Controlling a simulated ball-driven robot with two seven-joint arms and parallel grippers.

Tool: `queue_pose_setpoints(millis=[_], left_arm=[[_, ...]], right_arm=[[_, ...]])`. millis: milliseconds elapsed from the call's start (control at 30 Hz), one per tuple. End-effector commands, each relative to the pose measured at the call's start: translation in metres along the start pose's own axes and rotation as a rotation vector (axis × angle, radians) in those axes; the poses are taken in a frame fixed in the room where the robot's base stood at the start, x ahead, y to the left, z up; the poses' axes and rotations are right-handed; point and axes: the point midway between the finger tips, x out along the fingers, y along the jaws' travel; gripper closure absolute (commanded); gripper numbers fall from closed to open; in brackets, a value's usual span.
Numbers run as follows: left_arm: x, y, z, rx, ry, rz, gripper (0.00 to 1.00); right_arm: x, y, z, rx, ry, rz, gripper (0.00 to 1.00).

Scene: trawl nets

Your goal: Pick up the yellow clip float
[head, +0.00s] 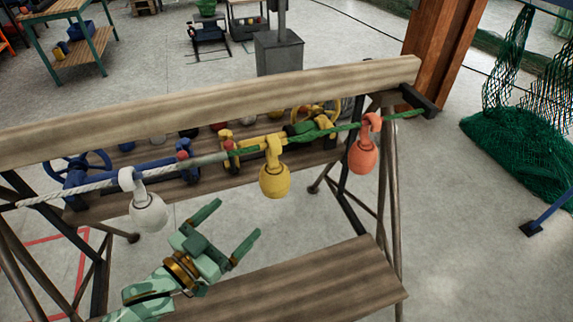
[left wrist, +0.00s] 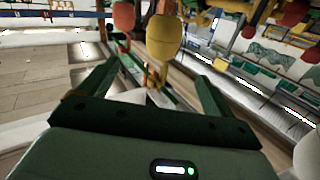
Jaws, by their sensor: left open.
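The yellow clip float (head: 275,180) hangs from the rope in the middle of the rack, between a white float (head: 148,211) on the left and an orange float (head: 363,155) on the right. My left gripper (head: 229,226) is open and empty, below and to the left of the yellow float, apart from it. In the left wrist view the yellow float (left wrist: 164,38) shows beyond the spread fingers, with the orange float (left wrist: 124,16) to its left. My right gripper is not in view.
A rope (head: 95,186) runs across below a wooden beam (head: 210,108). Behind it is a shelf with blue and yellow fittings (head: 310,118). A wooden plank (head: 300,282) lies below and right of my gripper. Green netting (head: 520,140) hangs at far right.

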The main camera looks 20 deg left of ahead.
Motion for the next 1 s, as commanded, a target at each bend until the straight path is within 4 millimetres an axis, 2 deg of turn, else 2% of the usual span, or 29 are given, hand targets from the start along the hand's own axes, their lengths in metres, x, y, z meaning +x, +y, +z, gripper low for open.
queue_pose_setpoints(millis=[267, 400, 633, 800, 1000], left_arm=[[0.064, -0.001, 0.001, 0.001, 0.006, 0.0, 0.11], [0.091, -0.001, 0.002, 0.0, 0.003, 0.0, 0.11], [0.111, -0.001, 0.004, 0.001, 0.0, 0.0, 0.11], [0.138, -0.006, 0.016, 0.001, 0.0, -0.001, 0.11], [0.157, -0.005, 0.012, -0.001, 0.0, 0.0, 0.11]], right_arm=[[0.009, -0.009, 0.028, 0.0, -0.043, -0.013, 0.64], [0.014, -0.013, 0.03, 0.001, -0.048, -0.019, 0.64], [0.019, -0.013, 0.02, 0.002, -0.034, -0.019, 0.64], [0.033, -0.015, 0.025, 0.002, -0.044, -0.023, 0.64], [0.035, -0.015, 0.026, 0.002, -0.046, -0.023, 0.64]])
